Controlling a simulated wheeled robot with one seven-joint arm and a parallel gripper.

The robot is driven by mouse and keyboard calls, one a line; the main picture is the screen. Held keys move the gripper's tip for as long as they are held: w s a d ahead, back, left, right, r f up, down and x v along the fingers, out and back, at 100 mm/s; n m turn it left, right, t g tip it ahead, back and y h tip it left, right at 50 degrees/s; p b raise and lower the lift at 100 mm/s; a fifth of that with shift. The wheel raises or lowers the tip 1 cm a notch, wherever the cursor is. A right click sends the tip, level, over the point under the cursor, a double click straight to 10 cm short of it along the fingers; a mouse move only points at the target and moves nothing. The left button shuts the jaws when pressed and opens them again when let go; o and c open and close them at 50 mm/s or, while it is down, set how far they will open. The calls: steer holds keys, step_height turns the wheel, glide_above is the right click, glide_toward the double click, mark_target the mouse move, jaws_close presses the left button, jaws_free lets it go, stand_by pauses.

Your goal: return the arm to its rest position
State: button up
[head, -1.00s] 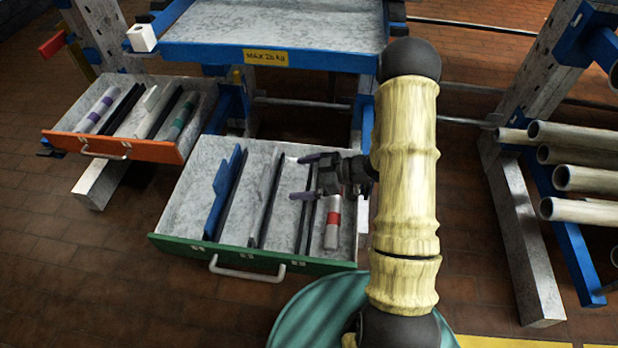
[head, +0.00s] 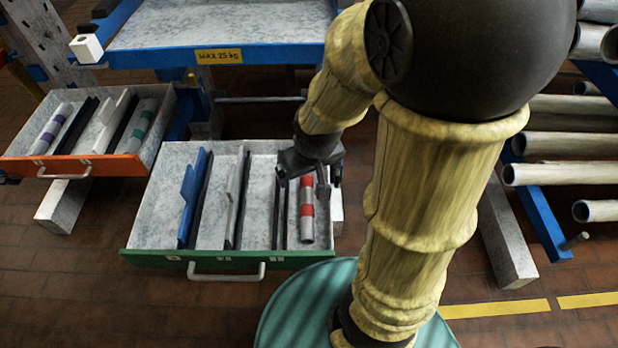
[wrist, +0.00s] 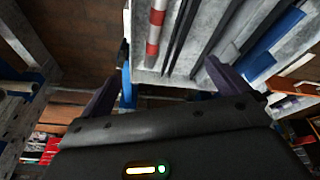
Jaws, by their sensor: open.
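My gripper (head: 308,178) hangs over the right part of the green-fronted drawer (head: 205,257) in the head view, at the end of my bent arm. In the wrist view its two dark fingers (wrist: 168,80) are spread apart with nothing between them. The drawer holds a grey tube with red bands (head: 307,225), just below and beside the gripper in the head view. The tube also shows in the wrist view (wrist: 155,30), past the fingers. My arm hides part of the scene to the right of the drawer.
An orange-fronted drawer (head: 75,167) stands open at the left with banded tubes in it. A blue-edged shelf (head: 250,52) is above, with a small white block (head: 86,48) at its left corner. Pipes (head: 560,173) lie on a rack at the right. The front floor is clear.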

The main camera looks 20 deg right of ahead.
steer(key=s, duration=0.2)
steer(key=s+a+g, duration=0.1)
steer(key=shift+r+m, duration=0.25)
steer(key=shift+m, duration=0.15)
steer(key=w+p+v, duration=0.3)
steer(key=p+v, duration=1)
steer(key=w+d+r+p+v, duration=0.1)
steer(key=w+p+v, duration=0.1)
steer(key=p+v, duration=1.1)
steer(key=w+r+p+v, duration=0.1)
steer(key=w+p+v, duration=0.2)
steer(key=p+v, duration=1)
steer(key=shift+w+p, duration=0.45)
steer(key=shift+p, duration=0.05)
steer(key=shift+d, duration=0.1)
steer(key=shift+c, duration=0.2)
